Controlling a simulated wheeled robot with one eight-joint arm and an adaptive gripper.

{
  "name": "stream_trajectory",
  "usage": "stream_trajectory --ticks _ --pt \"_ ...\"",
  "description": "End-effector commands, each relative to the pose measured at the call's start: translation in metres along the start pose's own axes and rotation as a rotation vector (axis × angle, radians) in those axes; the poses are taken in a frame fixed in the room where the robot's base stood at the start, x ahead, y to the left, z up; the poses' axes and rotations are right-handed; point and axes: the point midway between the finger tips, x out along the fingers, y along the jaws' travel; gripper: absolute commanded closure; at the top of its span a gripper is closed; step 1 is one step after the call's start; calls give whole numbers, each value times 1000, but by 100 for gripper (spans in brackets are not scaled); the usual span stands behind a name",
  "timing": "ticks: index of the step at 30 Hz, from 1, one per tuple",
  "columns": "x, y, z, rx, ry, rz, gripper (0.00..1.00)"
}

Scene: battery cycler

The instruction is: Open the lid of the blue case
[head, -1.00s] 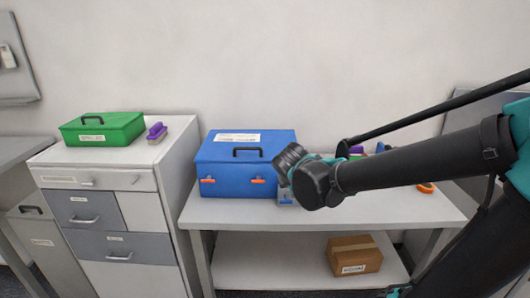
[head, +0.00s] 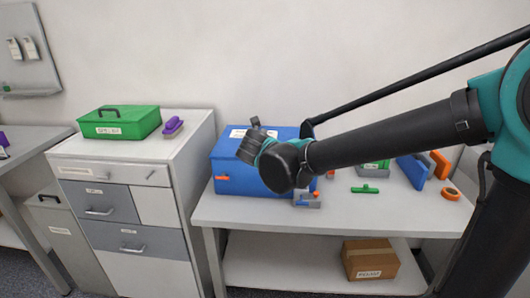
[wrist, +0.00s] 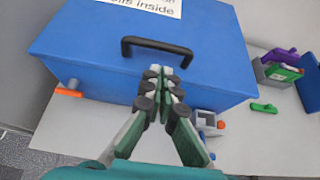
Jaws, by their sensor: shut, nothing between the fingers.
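The blue case (head: 225,165) stands on the white bench, its lid closed, with a label on top. In the wrist view the case (wrist: 80,75) fills the upper middle, with a black handle (wrist: 157,43) on its lid. An orange latch (wrist: 69,93) shows low on its front left; my gripper hides the middle of the front. My gripper (wrist: 157,72) is shut and empty, its fingertips just in front of the handle near the lid's front edge. I cannot tell whether they touch the case. In the head view my arm covers the case's right part.
A small grey fixture (head: 308,200) with orange parts sits by the case's front right. A green tool (head: 365,188), an orange ring (head: 450,194) and blue panels (head: 411,170) lie farther right. A green case (head: 120,122) and purple brush (head: 173,125) rest on the left cabinet.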

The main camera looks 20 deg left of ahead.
Motion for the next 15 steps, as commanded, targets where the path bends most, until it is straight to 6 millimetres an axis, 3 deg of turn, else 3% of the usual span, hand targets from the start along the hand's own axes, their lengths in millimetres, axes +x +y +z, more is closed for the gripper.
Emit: stream_trajectory --ticks 6,15 --pt "37 -1 0 3 0 -3 100" --pt "58 -1 0 3 1 -1 100"
